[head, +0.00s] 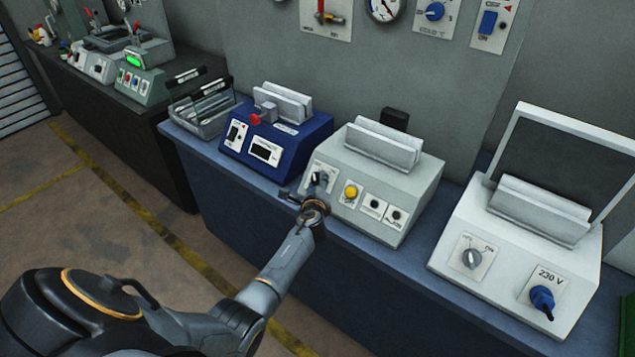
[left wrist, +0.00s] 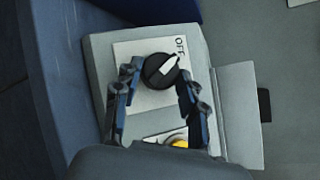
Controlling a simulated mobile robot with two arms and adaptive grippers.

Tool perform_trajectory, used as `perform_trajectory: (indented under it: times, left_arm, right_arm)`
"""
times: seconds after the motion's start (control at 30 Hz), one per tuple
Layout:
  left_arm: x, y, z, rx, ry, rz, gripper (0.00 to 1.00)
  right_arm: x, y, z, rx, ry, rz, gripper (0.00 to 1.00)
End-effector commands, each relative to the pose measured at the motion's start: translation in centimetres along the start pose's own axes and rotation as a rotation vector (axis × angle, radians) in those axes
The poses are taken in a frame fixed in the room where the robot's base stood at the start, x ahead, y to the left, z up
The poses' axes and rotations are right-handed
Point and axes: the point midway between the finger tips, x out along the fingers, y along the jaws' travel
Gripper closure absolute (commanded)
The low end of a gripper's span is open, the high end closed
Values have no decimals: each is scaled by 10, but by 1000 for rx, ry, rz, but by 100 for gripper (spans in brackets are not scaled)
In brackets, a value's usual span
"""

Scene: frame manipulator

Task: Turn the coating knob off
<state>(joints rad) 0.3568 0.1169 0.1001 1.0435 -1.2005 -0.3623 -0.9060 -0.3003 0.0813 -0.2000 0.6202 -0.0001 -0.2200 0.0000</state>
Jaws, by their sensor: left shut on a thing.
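The coating knob (left wrist: 160,72) is a round black knob with a white pointer on a white plate, seen in the left wrist view. Its pointer is angled to the upper right, toward the printed word OFF (left wrist: 181,47). My left gripper (left wrist: 158,84) has one finger on each side of the knob and is shut on it. In the head view my left gripper (head: 308,194) is at the left front of the middle grey machine (head: 405,205), hiding part of the knob's plate. My right gripper is in neither view.
A yellow button (head: 351,191) sits right of the plate and also shows in the left wrist view (left wrist: 180,142). A blue machine (head: 300,150) stands close on the left. A white machine (head: 510,265) with a raised lid stands on the right. The bench front is clear.

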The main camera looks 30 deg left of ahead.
Motion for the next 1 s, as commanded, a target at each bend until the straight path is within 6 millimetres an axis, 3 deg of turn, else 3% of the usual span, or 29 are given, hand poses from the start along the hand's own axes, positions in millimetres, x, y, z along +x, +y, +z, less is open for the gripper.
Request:
perform_trajectory:
  times: [0.3,0.33,0.43,0.77,1.0]
  left_arm:
    - [0,0,1,-6,-2,1,90]
    - [0,0,1,-6,-2,1,55]
    - [0,0,1,-5,-2,0,36]
    - [-1,0,0,-2,-1,0,36]
    - [-21,1,0,-2,-1,-1,36]
  right_arm:
    - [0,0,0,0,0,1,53]
    - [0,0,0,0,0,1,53]
    - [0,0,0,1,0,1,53]
    - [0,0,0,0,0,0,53]
    - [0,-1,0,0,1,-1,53]
